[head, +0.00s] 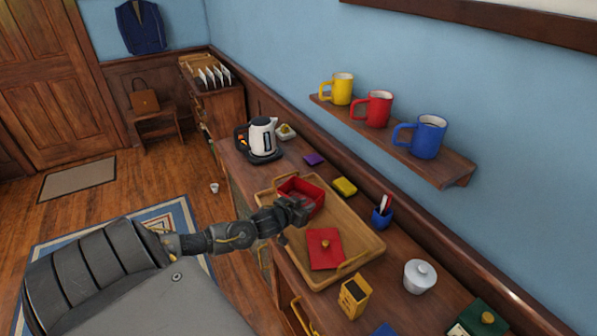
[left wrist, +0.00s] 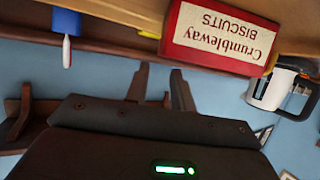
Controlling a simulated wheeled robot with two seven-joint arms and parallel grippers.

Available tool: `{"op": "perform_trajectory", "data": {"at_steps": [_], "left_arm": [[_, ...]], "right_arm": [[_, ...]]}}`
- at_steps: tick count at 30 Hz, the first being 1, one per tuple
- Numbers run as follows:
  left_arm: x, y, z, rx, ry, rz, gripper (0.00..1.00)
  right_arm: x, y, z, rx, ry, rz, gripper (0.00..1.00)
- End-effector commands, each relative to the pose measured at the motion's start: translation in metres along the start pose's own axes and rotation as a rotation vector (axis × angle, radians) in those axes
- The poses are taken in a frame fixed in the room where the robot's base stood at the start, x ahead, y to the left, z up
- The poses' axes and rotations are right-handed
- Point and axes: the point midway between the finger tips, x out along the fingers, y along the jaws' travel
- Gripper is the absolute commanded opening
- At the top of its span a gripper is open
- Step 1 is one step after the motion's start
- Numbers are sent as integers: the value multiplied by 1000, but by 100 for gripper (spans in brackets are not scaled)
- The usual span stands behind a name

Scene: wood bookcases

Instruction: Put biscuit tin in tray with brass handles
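The biscuit tin (head: 314,187) is a red open box without its lid, at the far end of the wooden tray (head: 357,222); it appears to sit inside the rim. In the left wrist view the tin (left wrist: 218,40) shows upside down, with a "Crumbleway Biscuits" label. A red lid with a brass knob (head: 322,258) lies in the tray's near part. My left gripper (head: 302,207) is at the tin's near side and hides part of it. Its two fingers (left wrist: 160,78) are apart with nothing between them. My right gripper is not in view.
A kettle (head: 262,138) stands beyond the tray. A yellow packet (head: 344,187) and blue pen cup (head: 381,217) lie along the wall side. A mug shelf (head: 400,147) juts out above.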

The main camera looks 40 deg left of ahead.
Motion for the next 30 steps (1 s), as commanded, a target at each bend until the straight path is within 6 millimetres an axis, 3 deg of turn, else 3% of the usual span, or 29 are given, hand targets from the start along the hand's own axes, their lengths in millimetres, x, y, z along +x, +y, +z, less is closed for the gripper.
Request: {"op": "perform_trajectory", "data": {"at_steps": [3,9,30], "left_arm": [[-21,0,2,1,-2,2,24],[-40,0,0,0,0,0,24],[-44,0,0,-1,1,0,24]], "right_arm": [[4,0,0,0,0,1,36],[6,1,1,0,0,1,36],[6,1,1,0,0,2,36]]}}
